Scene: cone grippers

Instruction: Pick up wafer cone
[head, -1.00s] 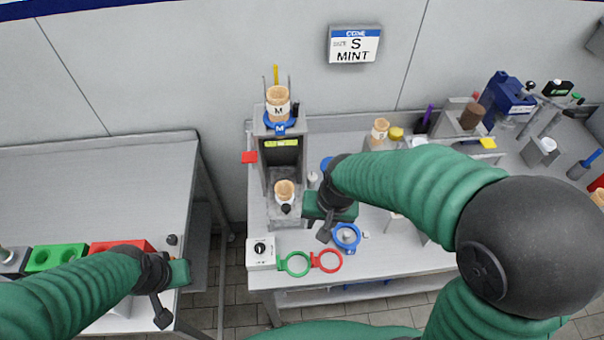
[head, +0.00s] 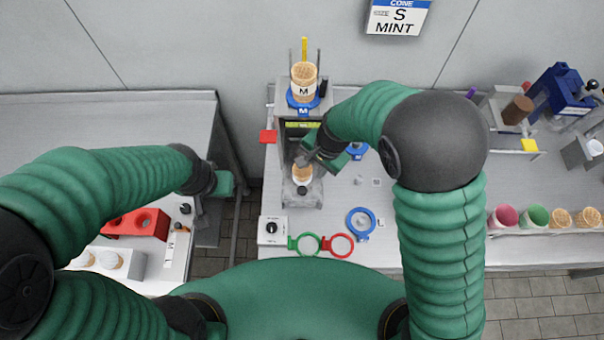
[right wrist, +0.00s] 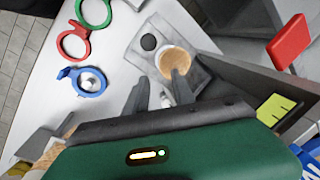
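A tan wafer cone with a white sleeve (head: 302,174) stands on the base of the grey dispenser (head: 322,190). Its round tan top also shows in the right wrist view (right wrist: 172,58). My right gripper (head: 306,160) is at the dispenser's front, just above this cone and partly over it. In the right wrist view its two dark fingers (right wrist: 158,90) are apart with nothing held; one fingertip overlaps the cone's rim. I cannot tell whether it touches. Another wafer cone marked M (head: 304,82) sits on top of the dispenser. My left gripper (head: 205,205) hangs by the left table's edge, its fingers unclear.
A red tab (head: 268,137) sticks out left of the dispenser. A control box (head: 271,230), green ring (head: 308,244), red ring (head: 342,245) and blue ring (head: 361,221) lie in front. Several cups and cones (head: 545,217) stand at right. A gap separates the tables.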

